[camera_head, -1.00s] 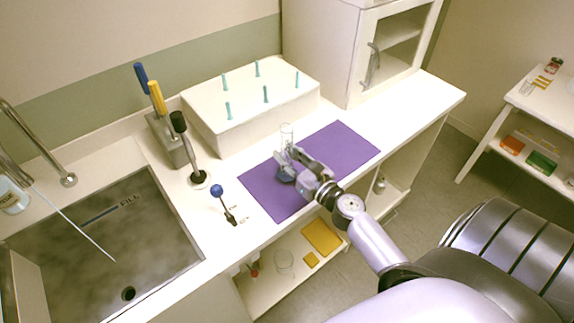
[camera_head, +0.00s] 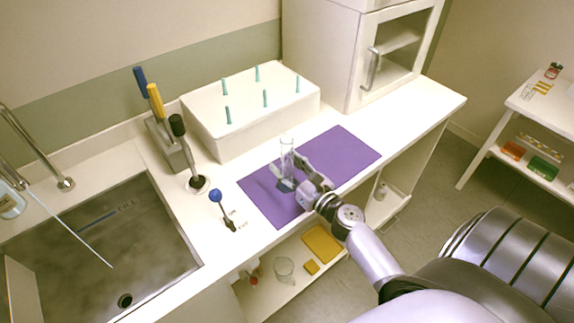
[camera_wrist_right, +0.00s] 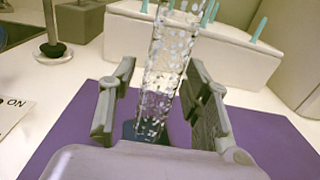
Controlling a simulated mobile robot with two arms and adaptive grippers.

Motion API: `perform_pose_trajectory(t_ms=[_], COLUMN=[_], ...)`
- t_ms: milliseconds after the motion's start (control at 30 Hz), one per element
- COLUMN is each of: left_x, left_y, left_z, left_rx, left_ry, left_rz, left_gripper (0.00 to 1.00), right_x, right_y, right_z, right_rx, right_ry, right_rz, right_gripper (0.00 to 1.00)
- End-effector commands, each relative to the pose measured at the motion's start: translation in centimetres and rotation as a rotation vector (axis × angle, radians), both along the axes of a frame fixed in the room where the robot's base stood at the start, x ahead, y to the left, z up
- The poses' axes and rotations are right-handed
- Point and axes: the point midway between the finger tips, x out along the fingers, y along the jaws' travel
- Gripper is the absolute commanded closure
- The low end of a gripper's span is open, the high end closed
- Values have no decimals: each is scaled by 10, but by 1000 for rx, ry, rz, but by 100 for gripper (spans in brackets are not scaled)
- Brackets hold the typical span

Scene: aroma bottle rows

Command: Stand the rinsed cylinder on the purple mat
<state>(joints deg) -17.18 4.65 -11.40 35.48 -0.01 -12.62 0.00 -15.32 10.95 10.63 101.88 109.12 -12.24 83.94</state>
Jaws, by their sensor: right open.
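The clear glass cylinder (camera_head: 287,153), speckled with droplets, stands upright on the purple mat (camera_head: 345,150), its dark blue foot on the mat's left half. In the right wrist view the cylinder (camera_wrist_right: 168,70) rises between my fingers, with its top cut off by the frame and its foot partly hidden by my gripper. My right gripper (camera_head: 291,177) is open around the cylinder, low over the mat. In the right wrist view its two fingers (camera_wrist_right: 160,108) stand apart, with a gap visible on each side of the glass. My left gripper is not in view.
A white box with teal pegs (camera_head: 250,105) stands behind the mat. The sink (camera_head: 100,245) lies left. A black-handled stand (camera_head: 197,183) and a blue-knobbed lever (camera_head: 222,205) are between sink and mat. A cabinet (camera_head: 355,60) stands behind right. The mat's right half is clear.

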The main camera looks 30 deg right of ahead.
Motion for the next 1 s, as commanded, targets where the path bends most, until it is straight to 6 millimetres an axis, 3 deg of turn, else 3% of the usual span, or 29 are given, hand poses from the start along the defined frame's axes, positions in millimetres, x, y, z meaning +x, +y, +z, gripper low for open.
perform_pose_trajectory(t_ms=[267, 700, 1000], left_x=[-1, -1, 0], left_y=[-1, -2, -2], left_z=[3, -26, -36], left_rx=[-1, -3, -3], left_ry=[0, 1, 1], left_rz=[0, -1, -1], left_gripper=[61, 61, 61], right_x=[-2, -86, -118], right_y=[0, -6, -9], right_z=[3, -2, 2], right_rx=[0, 2, 0], right_ry=[1, 3, 0], right_rz=[0, -1, 0], right_gripper=[56, 56, 56])
